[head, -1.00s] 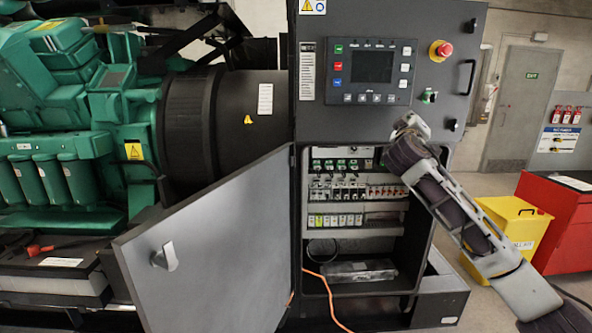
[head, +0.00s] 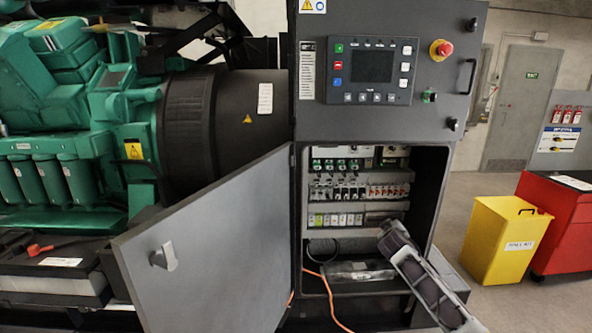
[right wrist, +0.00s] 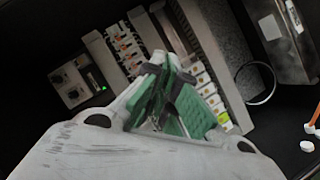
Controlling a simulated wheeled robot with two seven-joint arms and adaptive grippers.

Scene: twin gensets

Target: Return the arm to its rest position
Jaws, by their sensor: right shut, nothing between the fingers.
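My right arm reaches in from the lower right of the head view. Its front end (head: 378,218) is in front of the lower part of the open control cabinet (head: 442,190), below the breaker rows. In the right wrist view my right gripper (right wrist: 160,72) has its green-padded fingers together with nothing between them. Behind the fingers are a row of breakers (right wrist: 126,48) and a row of pale terminal blocks (right wrist: 203,78). They look apart from the fingers, but the exact gap cannot be told. My left gripper is not in view.
The grey cabinet door (head: 215,250) hangs open to the left. An orange cable (head: 328,298) runs out over the cabinet's lower edge. A yellow bin (head: 497,240) and a red cabinet (head: 562,225) stand on the right. A green engine (head: 75,120) fills the left.

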